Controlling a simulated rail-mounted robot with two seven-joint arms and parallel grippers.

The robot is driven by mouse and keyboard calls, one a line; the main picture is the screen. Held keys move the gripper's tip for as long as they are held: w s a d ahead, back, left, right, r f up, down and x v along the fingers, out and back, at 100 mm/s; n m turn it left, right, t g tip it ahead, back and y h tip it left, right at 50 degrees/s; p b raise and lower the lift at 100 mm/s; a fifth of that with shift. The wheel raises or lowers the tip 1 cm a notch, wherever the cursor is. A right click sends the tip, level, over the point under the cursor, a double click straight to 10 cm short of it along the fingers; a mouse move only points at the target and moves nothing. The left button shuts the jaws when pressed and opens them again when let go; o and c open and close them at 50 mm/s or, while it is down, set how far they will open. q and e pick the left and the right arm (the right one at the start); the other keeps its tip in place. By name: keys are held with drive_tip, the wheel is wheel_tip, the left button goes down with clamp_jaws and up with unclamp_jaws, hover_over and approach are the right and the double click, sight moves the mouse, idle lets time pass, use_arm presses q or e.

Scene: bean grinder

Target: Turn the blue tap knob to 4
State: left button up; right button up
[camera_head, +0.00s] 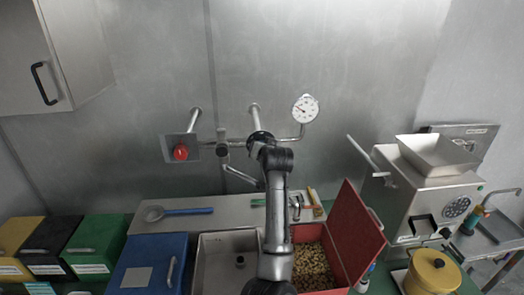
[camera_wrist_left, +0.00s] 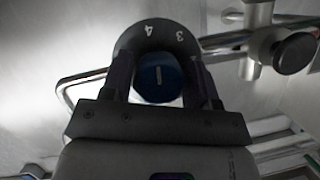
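The blue tap knob (camera_wrist_left: 160,78) shows in the left wrist view, with a short pale mark on its face. A dark dial plate (camera_wrist_left: 165,38) behind it carries the numbers 4 and 3. The mark is nearly upright in the picture, toward the part between these numbers, nearer 4. My left gripper (camera_wrist_left: 163,85) has one finger on each side of the knob; I cannot tell whether they press on it. In the head view my left gripper (camera_head: 260,142) is at the wall pipes, and the arm hides the knob. My right gripper is not in view.
A round gauge (camera_head: 305,108) and a red knob (camera_head: 181,152) flank the gripper on the wall pipes. Below are a sink (camera_head: 205,262), a red box of beans (camera_head: 357,235) and a blue bin (camera_head: 150,262). A grinder (camera_head: 435,205) stands at right.

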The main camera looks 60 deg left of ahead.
use_arm(q)
drive_tip(key=o, duration=0.3)
drive_tip(key=shift+b+v, duration=0.4)
drive_tip(key=shift+v, duration=6.5)
